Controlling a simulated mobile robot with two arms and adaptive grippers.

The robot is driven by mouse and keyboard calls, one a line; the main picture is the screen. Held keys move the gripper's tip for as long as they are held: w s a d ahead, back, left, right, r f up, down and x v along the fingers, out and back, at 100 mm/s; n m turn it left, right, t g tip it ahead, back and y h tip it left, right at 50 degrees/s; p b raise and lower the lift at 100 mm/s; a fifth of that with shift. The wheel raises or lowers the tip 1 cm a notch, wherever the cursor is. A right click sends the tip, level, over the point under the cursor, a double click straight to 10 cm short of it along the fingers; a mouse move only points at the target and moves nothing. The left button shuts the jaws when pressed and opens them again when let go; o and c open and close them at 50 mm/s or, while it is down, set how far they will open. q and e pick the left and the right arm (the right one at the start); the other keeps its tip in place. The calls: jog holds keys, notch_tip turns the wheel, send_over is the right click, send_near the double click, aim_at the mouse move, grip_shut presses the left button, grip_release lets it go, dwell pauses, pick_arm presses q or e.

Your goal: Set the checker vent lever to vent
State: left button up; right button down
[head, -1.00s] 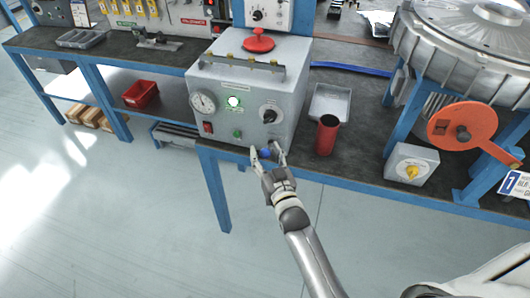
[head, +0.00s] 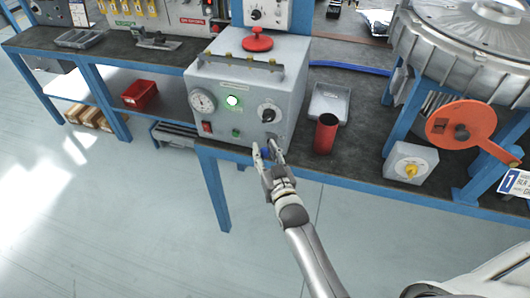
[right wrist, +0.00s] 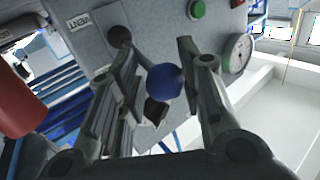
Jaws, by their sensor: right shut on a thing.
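The grey checker box (head: 247,97) stands on the bench with a lit green lamp, a gauge and a black knob on its front. The vent lever's blue ball knob (right wrist: 165,80) shows in the right wrist view, between the fingers of my right gripper (right wrist: 160,72). A VENT label (right wrist: 79,17) is on the panel near the lever's dark pivot. In the head view my right gripper (head: 266,147) is at the lower right of the box front, shut on the knob, and its fingers mostly hide the lever. My left gripper is not in view.
A red cup (head: 326,134) stands just right of the box, close to my right gripper. A grey tray (head: 330,101) lies behind it. A small box with a yellow knob (head: 409,164) and a large blower housing (head: 470,45) are farther right. The floor before the bench is clear.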

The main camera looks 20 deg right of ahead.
jog(key=shift+s+a+f+n+t+b, duration=0.15)
jog(key=shift+f+n+t+b, duration=0.2)
jog(key=shift+f+b, duration=0.85)
jog(key=shift+s+a+f+n+t+b, duration=0.1)
jog(key=shift+f+n+t+b, duration=0.35)
jog(key=shift+b, duration=1.2)
jog(key=shift+s+a+f+n+t+b, duration=0.15)
jog(key=shift+f+t+b, duration=0.25)
jog(key=shift+f+b, duration=0.95)
jog(key=shift+w, duration=0.15)
jog(key=shift+d+r, duration=0.15)
jog(key=shift+d, duration=0.1)
jog(key=c, duration=1.6)
grip_release()
jog(key=o, duration=0.5)
jog(key=shift+w, duration=0.25)
jog(key=shift+w+f, duration=0.1)
jog(key=shift+f, duration=0.2)
